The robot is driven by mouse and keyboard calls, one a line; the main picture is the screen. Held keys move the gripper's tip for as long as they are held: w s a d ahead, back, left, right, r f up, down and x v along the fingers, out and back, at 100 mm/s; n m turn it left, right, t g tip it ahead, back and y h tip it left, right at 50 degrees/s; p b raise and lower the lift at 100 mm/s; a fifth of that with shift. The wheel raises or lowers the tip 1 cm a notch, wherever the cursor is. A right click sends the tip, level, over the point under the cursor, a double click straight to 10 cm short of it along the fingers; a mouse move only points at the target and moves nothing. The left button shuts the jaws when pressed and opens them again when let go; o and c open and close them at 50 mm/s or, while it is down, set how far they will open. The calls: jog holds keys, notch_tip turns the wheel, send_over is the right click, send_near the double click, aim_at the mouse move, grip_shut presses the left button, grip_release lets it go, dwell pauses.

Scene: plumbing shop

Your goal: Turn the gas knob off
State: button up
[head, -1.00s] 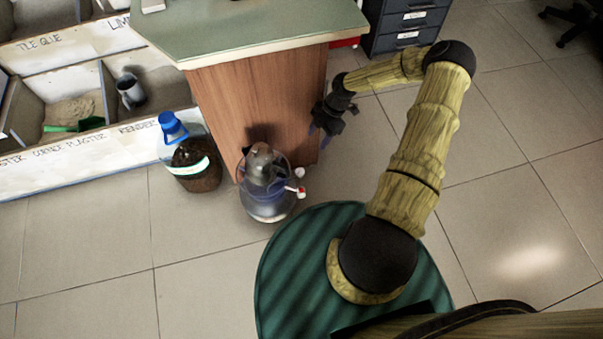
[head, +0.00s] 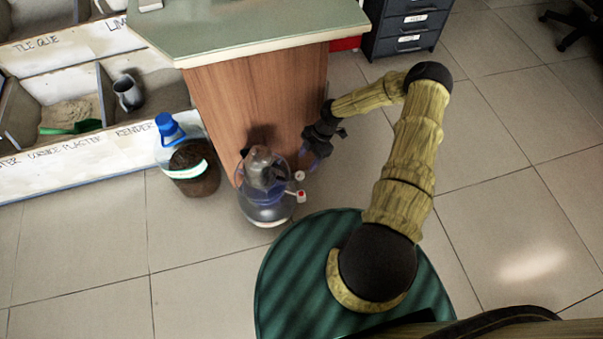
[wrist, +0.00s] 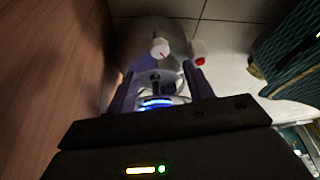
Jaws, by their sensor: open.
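A gas burner (head: 265,203) with a rounded grey body stands on the tiled floor against the wooden counter. On its right side is a white knob (head: 299,176), with a red-marked white part (head: 301,196) just below it. In the wrist view the white knob (wrist: 160,47) shows beyond the fingers, and the red-marked part (wrist: 199,54) is to its right. A blue glow shows between the fingers. My gripper (head: 308,160) is open and empty, just above and right of the white knob, apart from it.
The wooden counter (head: 262,95) rises close behind the burner and my gripper. A blue-capped bottle (head: 190,165) stands left of the burner. Bins (head: 75,120) line the left side. A drawer cabinet (head: 408,25) is at the back. Open tiled floor lies to the right.

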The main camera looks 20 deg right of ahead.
aim_at(300, 174)
jog(key=b+x, duration=0.2)
jog(key=x, duration=0.6)
jog(key=shift+r, duration=0.1)
jog(key=shift+c, duration=0.4)
jog(key=c, duration=0.9)
